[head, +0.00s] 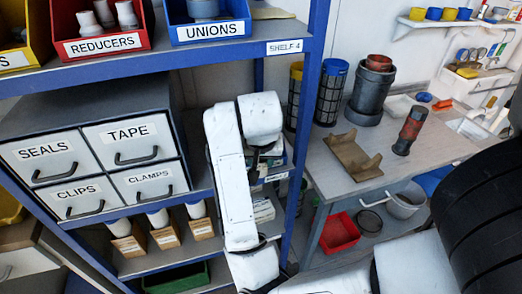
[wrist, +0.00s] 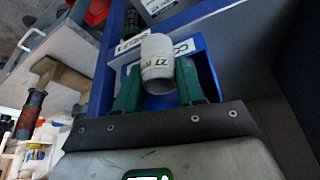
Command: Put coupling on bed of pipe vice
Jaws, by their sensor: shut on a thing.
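In the wrist view a white coupling (wrist: 157,62) marked 27 sits between the green fingers of my gripper (wrist: 157,85), which is shut on it. It is in front of a blue bin (wrist: 208,65) with a label partly hidden; I cannot tell whether it touches the bin. In the head view my white arm reaches into the shelf rack and hides the coupling. A brown cradle-shaped piece (head: 354,157), seemingly the bed of the pipe vice, lies on the bench to the right, apart from my gripper. It also shows in the wrist view (wrist: 62,76).
Blue rack posts (head: 312,90) stand between my arm and the bench (head: 330,182). A red and black cylinder (head: 409,131) stands right of the cradle, and a grey pot (head: 370,95) behind it. Drawers (head: 137,145) are left of my arm. The bench front is mostly clear.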

